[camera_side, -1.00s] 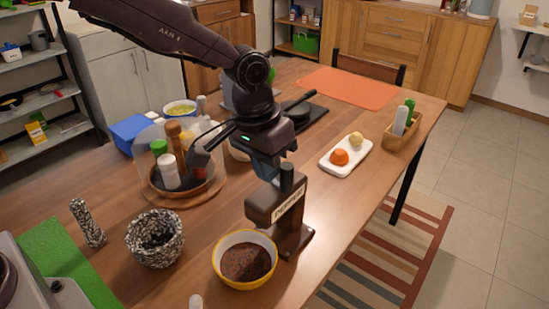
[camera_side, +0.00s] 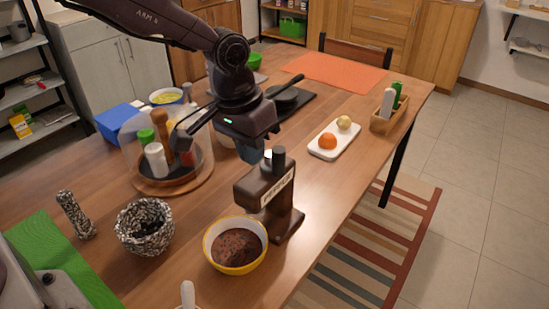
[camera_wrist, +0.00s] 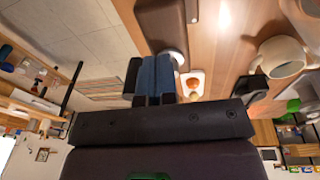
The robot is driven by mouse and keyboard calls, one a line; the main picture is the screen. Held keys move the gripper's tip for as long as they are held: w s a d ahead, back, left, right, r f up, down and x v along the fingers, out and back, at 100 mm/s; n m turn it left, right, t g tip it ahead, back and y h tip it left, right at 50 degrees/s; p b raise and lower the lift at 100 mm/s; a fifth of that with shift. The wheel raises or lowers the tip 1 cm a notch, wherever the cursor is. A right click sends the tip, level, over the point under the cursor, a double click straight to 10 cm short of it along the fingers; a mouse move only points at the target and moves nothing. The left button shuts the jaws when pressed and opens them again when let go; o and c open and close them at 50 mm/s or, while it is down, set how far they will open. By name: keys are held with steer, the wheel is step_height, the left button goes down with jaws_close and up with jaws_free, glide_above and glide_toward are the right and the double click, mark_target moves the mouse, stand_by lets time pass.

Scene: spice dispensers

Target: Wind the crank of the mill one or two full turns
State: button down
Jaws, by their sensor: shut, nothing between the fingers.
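The mill (camera_side: 262,192) is a dark brown block body on a foot, with a pale label on its front. It stands upright on the table, with a dark upright crank knob (camera_side: 279,159) on top. A pale round piece shows beside the knob. My gripper (camera_side: 250,152) is shut and empty, just behind and left of the knob in the side view. Whether it touches the crank is unclear. In the wrist view the shut fingers (camera_wrist: 154,80) lie close below the mill's brown body (camera_wrist: 160,25). A yellow bowl (camera_side: 210,238) with dark brown contents stands in front of the mill.
A speckled mortar (camera_side: 145,228) and pestle (camera_side: 76,213) stand at left. A round tray (camera_side: 170,187) with several bottles stands behind them. A white board (camera_side: 335,140) with orange and yellow items lies at right. A white cup (camera_wrist: 282,58) shows in the wrist view.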

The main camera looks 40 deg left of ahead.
step_height(320, 180, up, 7)
stand_by(0.6)
stand_by(0.3)
steer(key=s+a+r+t, duration=0.2)
steer(key=s+a+r, duration=0.1)
steer(key=s+a, duration=0.5)
steer(key=s+a+r+t+y, duration=0.1)
steer(key=s+a+r, duration=0.3)
steer(key=s+a, duration=0.5)
steer(key=shift+s+r+n+t, duration=0.15)
steer(key=shift+s+n+t, duration=0.35)
steer(key=shift+s, duration=2.5)
